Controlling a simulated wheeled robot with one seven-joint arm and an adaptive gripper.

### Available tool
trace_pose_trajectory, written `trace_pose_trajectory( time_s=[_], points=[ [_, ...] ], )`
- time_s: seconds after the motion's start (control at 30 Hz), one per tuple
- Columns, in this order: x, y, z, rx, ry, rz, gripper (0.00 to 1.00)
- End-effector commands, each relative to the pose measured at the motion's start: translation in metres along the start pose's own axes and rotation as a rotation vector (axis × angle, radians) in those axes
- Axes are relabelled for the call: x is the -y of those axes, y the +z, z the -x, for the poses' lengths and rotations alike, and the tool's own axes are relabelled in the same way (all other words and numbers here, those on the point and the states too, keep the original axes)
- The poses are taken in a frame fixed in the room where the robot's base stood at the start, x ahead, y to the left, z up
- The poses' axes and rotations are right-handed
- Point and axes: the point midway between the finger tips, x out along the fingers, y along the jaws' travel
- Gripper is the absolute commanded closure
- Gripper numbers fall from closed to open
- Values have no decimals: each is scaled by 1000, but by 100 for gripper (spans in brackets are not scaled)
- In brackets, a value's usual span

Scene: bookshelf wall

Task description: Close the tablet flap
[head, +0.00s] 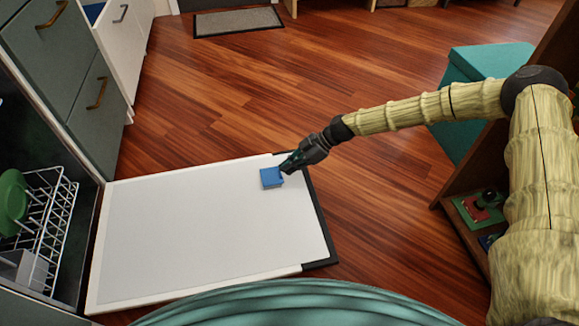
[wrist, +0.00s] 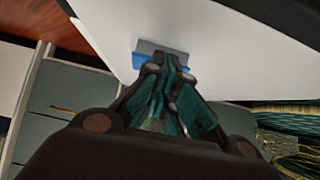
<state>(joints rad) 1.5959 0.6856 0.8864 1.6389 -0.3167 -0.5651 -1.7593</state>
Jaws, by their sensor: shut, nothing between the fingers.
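The dishwasher door (head: 200,235) lies open and flat, its white inner panel facing up. A small blue square piece, seemingly the tablet flap (head: 270,179), sits near the panel's far right end. In the wrist view the blue flap (wrist: 183,67) shows just beyond my fingertips, with a grey strip beside it. How far the flap stands open is unclear. My gripper (head: 286,168) is shut and empty, its tips right at the flap's upper right corner. It also shows in the wrist view (wrist: 170,66). I cannot tell whether the tips touch the flap.
A white wire rack (head: 52,215) with a green plate (head: 12,200) stands inside the dishwasher at left. Grey drawers (head: 85,90) are beyond it. A teal box (head: 480,65) and a wooden shelf (head: 450,200) stand at right.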

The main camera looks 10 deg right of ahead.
Motion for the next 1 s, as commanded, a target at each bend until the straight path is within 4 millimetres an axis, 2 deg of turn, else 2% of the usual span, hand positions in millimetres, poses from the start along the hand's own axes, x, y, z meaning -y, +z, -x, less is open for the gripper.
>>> trace_pose_trajectory(
  time_s=[0.67, 0.77, 1.0],
  points=[
    [0, -14, 12, 0, 0, 0, 100],
    [0, -20, 16, 0, -1, 2, 100],
    [-1, -46, 35, -1, -3, 4, 100]
  ],
)
